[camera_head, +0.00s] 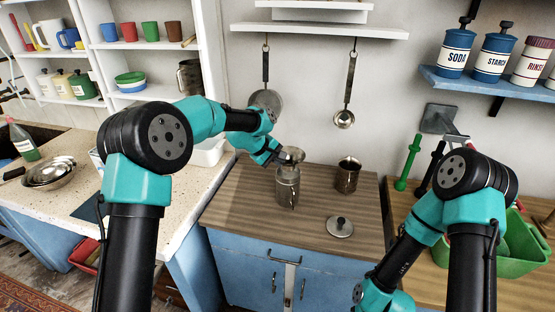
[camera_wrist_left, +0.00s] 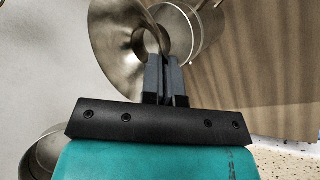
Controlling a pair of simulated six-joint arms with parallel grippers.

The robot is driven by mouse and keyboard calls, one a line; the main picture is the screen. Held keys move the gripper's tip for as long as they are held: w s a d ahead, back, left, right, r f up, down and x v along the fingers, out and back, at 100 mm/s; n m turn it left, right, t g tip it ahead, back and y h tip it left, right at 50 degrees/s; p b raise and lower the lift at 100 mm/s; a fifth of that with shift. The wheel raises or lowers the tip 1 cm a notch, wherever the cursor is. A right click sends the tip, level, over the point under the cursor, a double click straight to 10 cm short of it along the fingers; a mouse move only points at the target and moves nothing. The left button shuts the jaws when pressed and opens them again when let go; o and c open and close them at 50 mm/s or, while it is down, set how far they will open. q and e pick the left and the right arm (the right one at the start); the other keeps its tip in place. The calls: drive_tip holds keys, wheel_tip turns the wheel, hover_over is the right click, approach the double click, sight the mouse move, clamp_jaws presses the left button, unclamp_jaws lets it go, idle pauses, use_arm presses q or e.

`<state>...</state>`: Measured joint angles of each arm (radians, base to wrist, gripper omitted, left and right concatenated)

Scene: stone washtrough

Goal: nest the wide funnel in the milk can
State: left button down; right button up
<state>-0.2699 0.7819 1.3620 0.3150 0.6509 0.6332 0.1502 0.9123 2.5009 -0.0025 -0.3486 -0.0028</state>
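The milk can (camera_head: 287,190) is a grey metal can standing upright on the wooden counter. It also shows in the left wrist view (camera_wrist_left: 190,28), partly behind the funnel. Whether the spout is inside the can's neck is hidden. My right gripper is out of view.
A metal mug (camera_head: 348,175) stands right of the can. A round lid (camera_head: 340,226) with a black knob lies in front. A skimmer (camera_head: 266,100) and ladle (camera_head: 345,118) hang on the wall behind. The counter's front left is clear.

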use_arm(q)
drive_tip(key=shift+f, duration=2.35)
idle(1.1)
drive_tip(key=c, duration=1.8)
unclamp_jaws()
drive_tip(key=o, duration=0.4)
drive_tip(key=shift+o, duration=0.5)
drive_tip(key=shift+f, duration=0.1)
drive_tip(key=shift+o, duration=1)
drive_tip(key=shift+s, duration=0.1)
drive_tip(key=shift+f, duration=0.2)
drive_tip(key=shift+c, duration=0.9)
